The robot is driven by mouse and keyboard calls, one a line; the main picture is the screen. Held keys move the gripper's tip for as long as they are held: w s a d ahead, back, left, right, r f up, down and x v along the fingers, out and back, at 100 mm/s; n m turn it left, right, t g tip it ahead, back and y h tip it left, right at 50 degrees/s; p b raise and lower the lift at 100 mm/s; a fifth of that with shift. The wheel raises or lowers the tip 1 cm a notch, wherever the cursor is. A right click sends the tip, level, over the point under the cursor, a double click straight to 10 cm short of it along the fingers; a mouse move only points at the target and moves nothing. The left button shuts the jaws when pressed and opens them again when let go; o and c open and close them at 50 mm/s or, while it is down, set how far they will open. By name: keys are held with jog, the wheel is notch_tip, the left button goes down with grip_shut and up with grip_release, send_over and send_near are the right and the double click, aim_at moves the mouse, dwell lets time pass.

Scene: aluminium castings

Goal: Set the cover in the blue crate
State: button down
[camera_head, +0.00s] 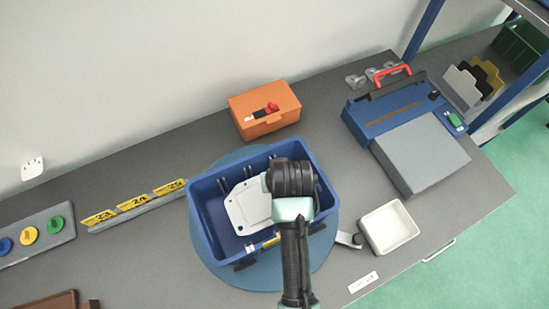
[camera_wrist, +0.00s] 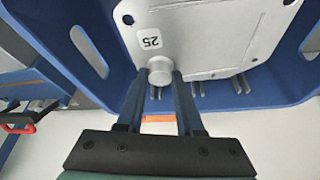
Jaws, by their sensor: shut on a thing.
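The cover (camera_head: 246,206) is a flat light-grey cast plate with small holes at its corners. In the wrist view the cover (camera_wrist: 205,35) carries a label reading 25 and a round boss. My gripper (camera_wrist: 160,78) is shut on that boss. The blue crate (camera_head: 205,222) stands on a round blue disc on the bench. In the head view the cover appears within the crate's outline; whether it touches the crate floor cannot be told. The crate wall (camera_wrist: 75,50) also shows in the wrist view. My arm hides the crate's right part and the gripper's fingers in the head view.
An orange box (camera_head: 264,112) stands behind the crate. A white tray (camera_head: 389,228) is at the right, near a blue case (camera_head: 385,106) with a grey panel. A numbered yellow-tag rail (camera_head: 137,207) lies left. Some grey bench between is clear.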

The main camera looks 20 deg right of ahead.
jog(key=shift+w+f+p, duration=0.15)
jog(key=shift+f+p, duration=0.15)
jog(key=shift+f, duration=1.9)
jog(key=shift+f+b, duration=0.35)
jog(key=shift+f, duration=0.25)
jog(key=c, duration=0.5)
grip_release()
jog(key=shift+c, duration=0.2)
jog(key=shift+r+p, duration=0.45)
jog(key=shift+r, duration=0.3)
jog(key=b+v, duration=0.1)
jog(key=v, duration=1)
jog(key=shift+s+r, duration=0.3)
jog(key=shift+s, duration=0.05)
